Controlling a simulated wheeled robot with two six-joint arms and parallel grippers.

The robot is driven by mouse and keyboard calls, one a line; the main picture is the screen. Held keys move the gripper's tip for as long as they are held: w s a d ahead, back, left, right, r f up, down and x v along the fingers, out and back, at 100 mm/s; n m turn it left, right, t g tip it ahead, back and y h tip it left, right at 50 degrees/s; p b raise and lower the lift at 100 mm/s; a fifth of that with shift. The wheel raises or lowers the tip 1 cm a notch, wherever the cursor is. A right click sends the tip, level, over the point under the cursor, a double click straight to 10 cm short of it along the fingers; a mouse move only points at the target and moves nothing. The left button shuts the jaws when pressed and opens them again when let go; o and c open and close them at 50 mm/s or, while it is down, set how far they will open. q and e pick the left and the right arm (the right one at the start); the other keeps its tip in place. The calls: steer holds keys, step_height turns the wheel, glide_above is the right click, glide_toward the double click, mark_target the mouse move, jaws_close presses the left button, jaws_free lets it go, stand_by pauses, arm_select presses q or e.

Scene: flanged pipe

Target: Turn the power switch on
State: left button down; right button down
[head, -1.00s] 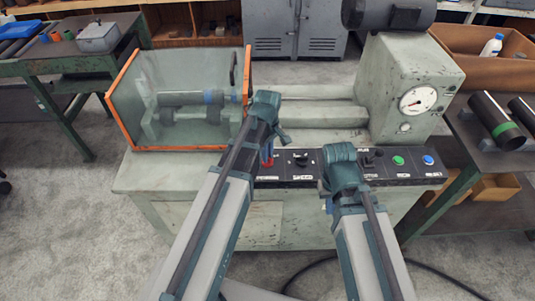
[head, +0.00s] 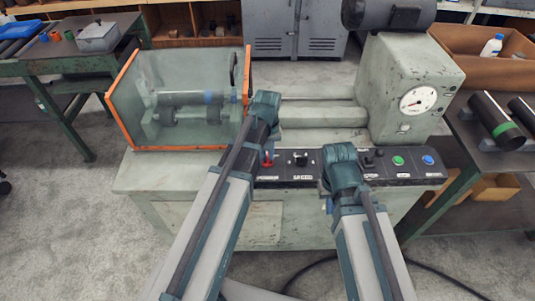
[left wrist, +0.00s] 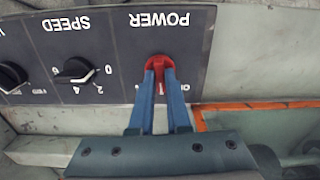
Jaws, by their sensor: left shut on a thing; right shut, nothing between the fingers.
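The red power switch (left wrist: 159,62) sits on the dark control panel under the word POWER, which appears upside down in the left wrist view. It also shows in the head view (head: 267,159), beside my left wrist. The blue fingers of my left gripper (left wrist: 159,75) are shut on the switch, one on each side. The fingers and gripper cover part of the markings around it. My right gripper (head: 345,178) is over the panel's front, right of the speed knob; its fingertips are mostly hidden in the head view. It is shut with nothing held.
The black speed knob (left wrist: 75,70) is next to the power switch. Green (head: 398,161) and blue (head: 428,160) buttons lie further right on the panel. An orange-framed clear guard (head: 125,105) stands behind left. A gauge (head: 418,100) is on the machine housing.

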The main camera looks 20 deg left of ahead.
mark_target(268, 157)
arm_select(q)
steer(key=m, duration=0.5)
steer(key=shift+m, duration=2.3)
steer(key=c, duration=0.9)
jaws_free()
steer(key=shift+r, duration=0.2)
step_height(268, 157, up, 14)
steer(key=p, duration=1.3)
steer(key=shift+f+p, duration=0.25)
steer(key=shift+p, duration=0.15)
